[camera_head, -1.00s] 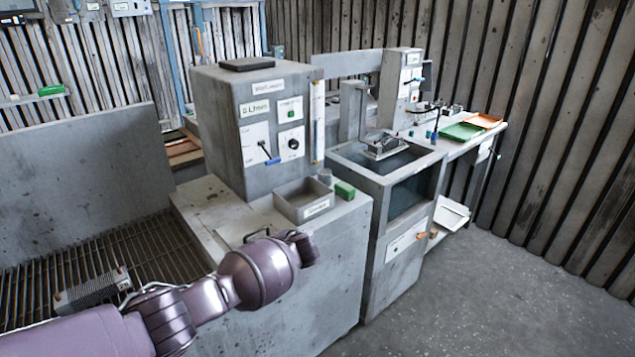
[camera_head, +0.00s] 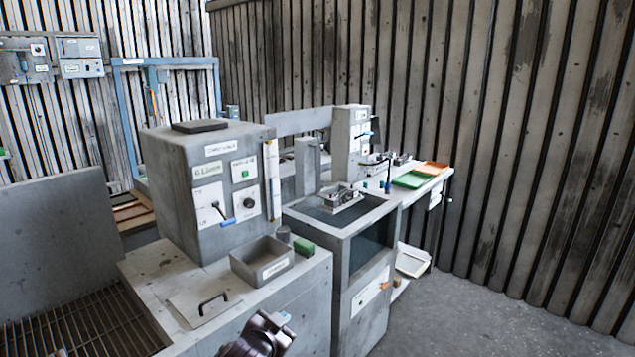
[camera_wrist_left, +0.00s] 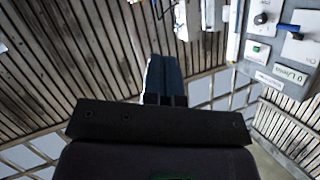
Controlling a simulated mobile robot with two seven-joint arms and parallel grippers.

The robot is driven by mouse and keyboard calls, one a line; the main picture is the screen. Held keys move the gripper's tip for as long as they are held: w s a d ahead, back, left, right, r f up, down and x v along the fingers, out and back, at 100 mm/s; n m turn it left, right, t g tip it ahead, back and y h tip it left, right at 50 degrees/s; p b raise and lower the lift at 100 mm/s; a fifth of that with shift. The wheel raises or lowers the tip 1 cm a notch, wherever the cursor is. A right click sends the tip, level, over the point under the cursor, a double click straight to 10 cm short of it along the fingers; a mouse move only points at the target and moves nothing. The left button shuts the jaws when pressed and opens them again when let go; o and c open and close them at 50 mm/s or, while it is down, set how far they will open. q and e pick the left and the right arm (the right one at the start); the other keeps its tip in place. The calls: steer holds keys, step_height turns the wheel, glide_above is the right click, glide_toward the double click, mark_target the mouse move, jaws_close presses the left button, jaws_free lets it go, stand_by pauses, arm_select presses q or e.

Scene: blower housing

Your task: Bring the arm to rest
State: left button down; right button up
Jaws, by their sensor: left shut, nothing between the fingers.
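My left gripper (camera_wrist_left: 163,78) shows in the left wrist view as two dark blue fingers, shut side by side with nothing between them. In that view it points at open space, with slatted wall and ceiling-like strips behind and the control box at the upper right, its labels upside down. In the head view only a small purple piece of my arm shows at the bottom edge, in front of the grey bench. The fingers are not visible there. My right gripper is in neither view.
A grey control box (camera_head: 208,190) stands on the bench, with a small open bin (camera_head: 262,262) and green block (camera_head: 303,246) before it. A wash-tank-like cabinet (camera_head: 362,282) stands to the right, then a shelf with green (camera_head: 410,180) and orange trays (camera_head: 432,168). Floor (camera_head: 480,315) at right is clear.

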arm_select(q)
steer(key=s+a+f+n+y, duration=0.1)
steer(key=s+a+f, duration=0.4)
steer(key=s, duration=0.6)
steer(key=s+a+f+n+g+y, duration=0.1)
steer(key=s+a+f+n, duration=0.3)
steer(key=s+a, duration=0.4)
steer(key=s+a+f+n+g+y, duration=0.1)
steer(key=s+a+f, duration=0.5)
steer(key=s, duration=0.7)
steer(key=shift+s+a+f+n+y+b, duration=0.4)
steer(key=shift+n+y, duration=0.3)
steer(key=shift+y, duration=0.2)
steer(key=shift+s, duration=0.1)
